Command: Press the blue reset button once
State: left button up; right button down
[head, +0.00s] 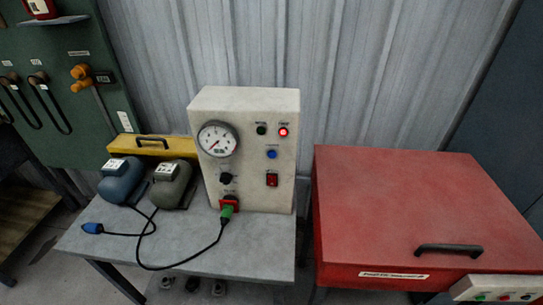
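A blue button (271,154) sits on the front of a pale control box (245,110) on a grey table. It is below a dark indicator and a lit red lamp (283,131), and above a red rocker switch (272,180). A dial gauge (217,139) and a black knob (225,179) are left of it. Nothing covers the button. Neither of my grippers is in the head view.
A green plug (227,212) is at the box's red socket; a loose blue plug (92,228) lies left on the table (240,250). A red cabinet (420,205) with a small button panel (500,288) stands right.

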pick_arm(q)
grip_shut()
jog(key=shift+a, duration=0.1)
dwell(1.2)
